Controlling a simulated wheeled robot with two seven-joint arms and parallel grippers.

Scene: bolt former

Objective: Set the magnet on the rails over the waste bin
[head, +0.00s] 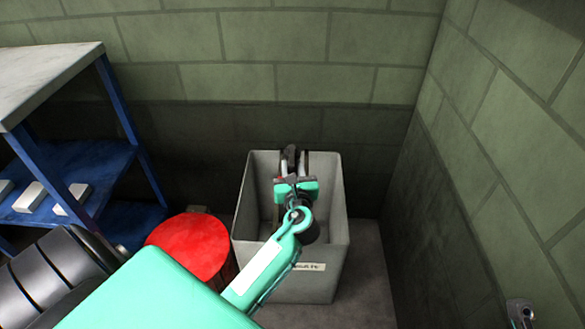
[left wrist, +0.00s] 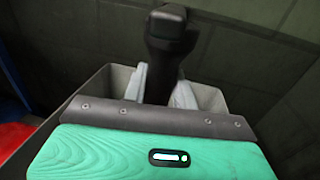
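The waste bin (head: 330,255) is a tall grey open box with a white label on its front. My left arm reaches over it, and my left gripper (head: 293,163) is above its far part. A dark magnet (head: 290,156) shows between the fingers. In the left wrist view the pale fingers stand on both sides of the black magnet (left wrist: 165,45), close against it, with its wider end up. The magnet's lower part is hidden by the gripper body. I cannot make out the rails or whether the magnet touches them. My right gripper is not in view.
A red round lid (head: 190,248) is left of the bin. A blue shelf (head: 100,170) with small pale blocks stands farther left. Block walls (head: 300,50) close off the back and right. Some bare floor (head: 368,270) lies right of the bin.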

